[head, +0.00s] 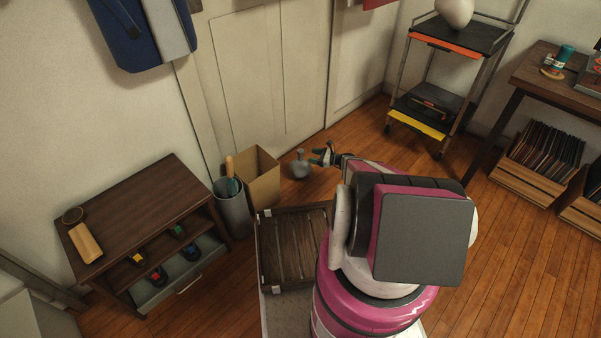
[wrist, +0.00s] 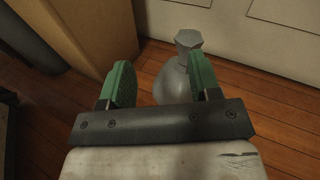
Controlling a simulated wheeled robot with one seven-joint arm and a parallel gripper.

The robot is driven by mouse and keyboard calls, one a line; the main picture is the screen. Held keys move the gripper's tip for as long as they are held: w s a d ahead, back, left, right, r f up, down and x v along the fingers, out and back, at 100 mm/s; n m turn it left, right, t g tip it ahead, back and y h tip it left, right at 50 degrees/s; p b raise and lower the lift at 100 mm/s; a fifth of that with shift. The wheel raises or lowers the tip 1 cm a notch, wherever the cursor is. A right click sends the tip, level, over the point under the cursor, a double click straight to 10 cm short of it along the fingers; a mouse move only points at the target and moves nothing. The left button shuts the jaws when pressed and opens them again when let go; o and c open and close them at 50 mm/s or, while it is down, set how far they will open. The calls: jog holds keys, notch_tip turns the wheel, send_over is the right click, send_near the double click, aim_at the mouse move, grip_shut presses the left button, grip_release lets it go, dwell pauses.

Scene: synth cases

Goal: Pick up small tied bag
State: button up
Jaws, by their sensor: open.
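The small tied bag (head: 300,167) is grey, with a round body and a narrow knotted top. It stands upright on the wooden floor near the door, right of the cardboard box. In the wrist view the bag (wrist: 176,82) lies ahead of my gripper (wrist: 160,80), between the lines of its two green fingers. The right finger overlaps part of the bag's right side; I cannot tell whether they touch. My gripper (head: 321,158) is open and empty, just right of the bag in the head view.
An open cardboard box (head: 262,180) stands left of the bag, and a grey bin (head: 233,210) beside it. A slatted wooden crate (head: 292,250) is in front. A low shelf (head: 140,215) is left; a wheeled cart (head: 420,105) is right. Floor right of my arm is clear.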

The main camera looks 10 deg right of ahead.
aim_at(301, 150)
notch_tip(301, 150, down, 4)
jog(key=w+d+m+t, duration=0.2)
jog(key=d+m+t, duration=0.1)
jog(key=x, duration=1)
jog(key=shift+a+r, duration=0.4)
jog(key=shift+a, duration=0.05)
grip_shut()
